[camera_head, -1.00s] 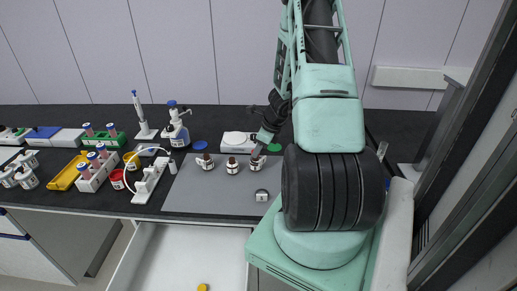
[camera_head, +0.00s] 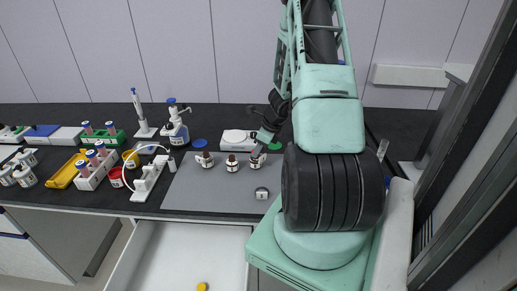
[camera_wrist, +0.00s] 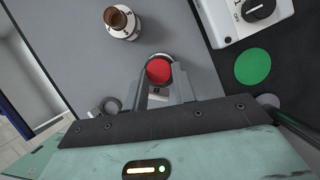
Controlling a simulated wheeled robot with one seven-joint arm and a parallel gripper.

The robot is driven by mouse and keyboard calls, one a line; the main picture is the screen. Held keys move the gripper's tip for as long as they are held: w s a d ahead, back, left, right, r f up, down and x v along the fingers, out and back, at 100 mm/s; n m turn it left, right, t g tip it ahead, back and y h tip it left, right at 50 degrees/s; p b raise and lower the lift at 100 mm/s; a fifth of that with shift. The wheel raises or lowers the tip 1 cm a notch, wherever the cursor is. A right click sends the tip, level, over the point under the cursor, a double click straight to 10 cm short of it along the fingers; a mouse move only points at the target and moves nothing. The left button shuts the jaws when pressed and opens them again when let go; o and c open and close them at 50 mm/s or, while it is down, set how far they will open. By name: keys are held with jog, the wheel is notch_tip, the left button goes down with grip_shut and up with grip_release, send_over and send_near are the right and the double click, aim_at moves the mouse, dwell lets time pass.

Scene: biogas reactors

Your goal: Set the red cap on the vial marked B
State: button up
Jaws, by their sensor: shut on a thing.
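The red cap (camera_wrist: 159,70) is between the fingertips of my gripper (camera_wrist: 161,84) in the wrist view, and the gripper is shut on it. In the head view my gripper (camera_head: 263,142) is directly over the rightmost of three brown vials, (camera_head: 257,160). A bit of white label shows below the cap between the fingers. I cannot tell whether the cap touches that vial's neck. The middle vial (camera_head: 231,163) is open, and it shows in the wrist view (camera_wrist: 122,22). The left vial (camera_head: 204,160) stands beside it. The marking letters are not readable.
The vials stand on a grey mat (camera_head: 205,196). A white stirrer (camera_head: 237,138), a green disc (camera_wrist: 253,67) and a blue disc (camera_head: 199,144) are behind. A small grey-white part (camera_head: 262,193) lies in front. A white pump unit (camera_head: 150,180) and tube racks are left. An open drawer (camera_head: 185,250) is below.

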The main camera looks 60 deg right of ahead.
dwell(0.4)
jog(key=o, duration=1.4)
jog(key=shift+r+p, duration=2.95)
jog(key=shift+r, duration=0.55)
